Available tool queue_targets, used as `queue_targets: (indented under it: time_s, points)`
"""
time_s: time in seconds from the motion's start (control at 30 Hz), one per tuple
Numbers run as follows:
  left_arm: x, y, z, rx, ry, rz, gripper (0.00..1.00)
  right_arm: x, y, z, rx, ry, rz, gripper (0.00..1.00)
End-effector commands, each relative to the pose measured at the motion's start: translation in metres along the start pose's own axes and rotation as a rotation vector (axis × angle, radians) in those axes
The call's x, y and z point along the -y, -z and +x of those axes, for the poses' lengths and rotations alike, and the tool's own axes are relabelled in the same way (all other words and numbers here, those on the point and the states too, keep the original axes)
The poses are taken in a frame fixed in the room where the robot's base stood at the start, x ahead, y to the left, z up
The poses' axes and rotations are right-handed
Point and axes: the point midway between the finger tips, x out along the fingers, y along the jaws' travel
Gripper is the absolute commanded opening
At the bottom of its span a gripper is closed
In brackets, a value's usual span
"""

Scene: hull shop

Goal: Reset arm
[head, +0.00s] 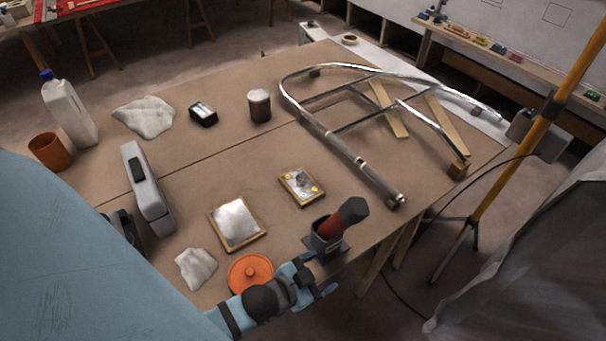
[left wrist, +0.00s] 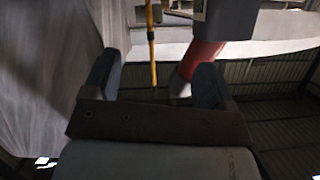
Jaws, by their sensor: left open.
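My left gripper (head: 318,276) is at the front edge of the table, with its two fingers apart and nothing seen between them. It also shows open in the left wrist view (left wrist: 157,85). Just beyond it in the head view, a red-handled tool with a dark end (head: 343,217) leans in a dark square holder (head: 325,243). The red part (left wrist: 203,58) shows behind the right finger in the left wrist view. An orange round lid (head: 250,272) lies beside the gripper, partly behind my arm. My right gripper is not in view.
The brown table (head: 310,140) holds a curved metal frame (head: 345,155), two small framed plates (head: 237,222), a grey device (head: 147,188), a white jug (head: 68,110), a can (head: 259,105) and white cloths (head: 145,117). A yellow pole (head: 520,145) and grey sheeting (head: 540,260) stand at right.

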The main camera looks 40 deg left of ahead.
Motion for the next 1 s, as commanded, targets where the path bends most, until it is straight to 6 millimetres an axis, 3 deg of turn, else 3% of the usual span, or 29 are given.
queue_targets:
  time_s: [0.03,0.1,0.27,0.53,0.77,1.0]
  points:
    - [-0.006,-0.022,-0.010,0.081,-0.009,-0.092,0.78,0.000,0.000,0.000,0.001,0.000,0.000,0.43]
    - [-0.013,-0.043,-0.020,0.161,-0.018,-0.186,0.78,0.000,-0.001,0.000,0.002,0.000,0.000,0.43]
    - [-0.018,-0.058,-0.028,0.224,-0.027,-0.260,0.78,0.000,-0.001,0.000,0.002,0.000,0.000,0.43]
    - [-0.017,-0.052,-0.030,0.221,-0.027,-0.255,0.78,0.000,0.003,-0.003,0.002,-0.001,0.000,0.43]
    - [-0.006,-0.017,-0.045,0.220,-0.019,-0.253,0.78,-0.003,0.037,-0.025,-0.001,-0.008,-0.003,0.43]
    - [-0.005,-0.015,-0.046,0.219,-0.018,-0.252,0.78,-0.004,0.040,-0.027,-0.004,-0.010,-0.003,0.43]
